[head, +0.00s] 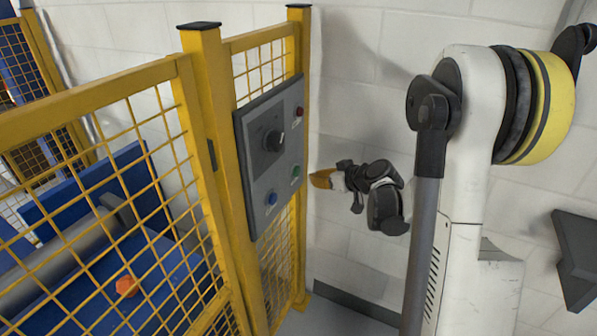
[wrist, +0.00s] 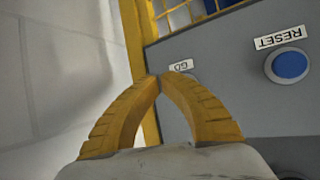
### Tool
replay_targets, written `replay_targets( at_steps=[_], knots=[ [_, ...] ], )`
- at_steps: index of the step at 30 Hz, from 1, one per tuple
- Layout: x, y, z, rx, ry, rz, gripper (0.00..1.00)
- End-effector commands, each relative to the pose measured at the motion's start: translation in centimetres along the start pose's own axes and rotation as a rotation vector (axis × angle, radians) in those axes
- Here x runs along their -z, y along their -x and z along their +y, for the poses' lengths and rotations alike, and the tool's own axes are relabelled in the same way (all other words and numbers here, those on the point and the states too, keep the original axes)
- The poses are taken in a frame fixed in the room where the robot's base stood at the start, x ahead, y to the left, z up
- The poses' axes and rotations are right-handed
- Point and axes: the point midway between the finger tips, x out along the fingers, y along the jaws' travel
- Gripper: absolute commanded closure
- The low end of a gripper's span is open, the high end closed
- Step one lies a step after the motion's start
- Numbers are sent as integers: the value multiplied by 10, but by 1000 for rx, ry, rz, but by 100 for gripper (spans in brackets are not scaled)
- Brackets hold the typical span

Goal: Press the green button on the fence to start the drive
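The grey control panel (head: 256,180) hangs on the yellow fence. Its small green button (head: 296,171) sits near the right edge, right of and above the blue button (head: 272,198). My gripper (head: 313,179) is just right of the panel, with its orange-yellow fingers pointing at it. In the wrist view the fingertips (wrist: 160,79) meet, with nothing between them. A GO label (wrist: 181,66) shows upside down just beyond the tips. The green button is not visible there; the fingers appear to cover its place. I cannot tell whether the tips touch the panel.
The panel also has a black rotary knob (head: 273,140) and a red button (head: 299,111). The blue button with its RESET label shows in the wrist view (wrist: 290,65). Behind the mesh are a grey roller (head: 65,250) and an orange object (head: 127,286). A white wall stands behind.

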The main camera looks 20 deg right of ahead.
Motion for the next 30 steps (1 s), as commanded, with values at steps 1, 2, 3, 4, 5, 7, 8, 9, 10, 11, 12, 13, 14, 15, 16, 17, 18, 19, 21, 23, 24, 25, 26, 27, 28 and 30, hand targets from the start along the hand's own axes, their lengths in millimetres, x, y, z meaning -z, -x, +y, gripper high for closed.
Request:
replay_targets(
  at_steps=[1, 2, 3, 4, 5, 7, 8, 9, 10, 11, 12, 13, 14, 15, 16, 17, 18, 19, 21, 23, 24, 25, 26, 27, 28, 30],
  knots=[
    [2, -5, -3, 2, 1, 0, 100],
    [3, -8, -4, 2, 1, -1, 100],
    [5, -10, -5, 1, 1, 0, 100],
    [6, -12, -6, 0, 1, -1, 100],
    [6, -14, -7, 0, 1, -1, 100],
    [8, -16, -9, 1, 1, -1, 100],
    [9, -17, -9, 1, 0, -1, 100],
    [9, -18, -10, 1, 0, -1, 100],
    [9, -18, -10, 0, 0, 0, 100],
    [10, -19, -10, 0, 0, 0, 100],
    [10, -19, -10, 0, 0, 0, 100],
    [10, -19, -10, 0, 0, 0, 100],
    [10, -19, -10, 0, 0, 0, 100],
    [10, -19, -10, 0, 0, 0, 100],
    [10, -19, -10, 0, 0, 0, 100],
    [10, -19, -10, 0, 0, 0, 100],
    [10, -19, -10, 0, 0, 0, 100],
    [10, -19, -10, 0, 0, 0, 100],
    [10, -18, -10, 0, 0, 0, 100],
    [10, -18, -10, 0, 0, 0, 100],
    [10, -18, -10, 0, 0, 0, 100],
    [10, -18, -10, 0, 0, 0, 100],
    [10, -18, -10, 0, 0, 0, 100],
    [10, -18, -10, 0, 0, 0, 100],
    [10, -18, -10, 0, 0, 0, 100],
    [10, -18, -10, 0, 0, 0, 100]
  ],
)
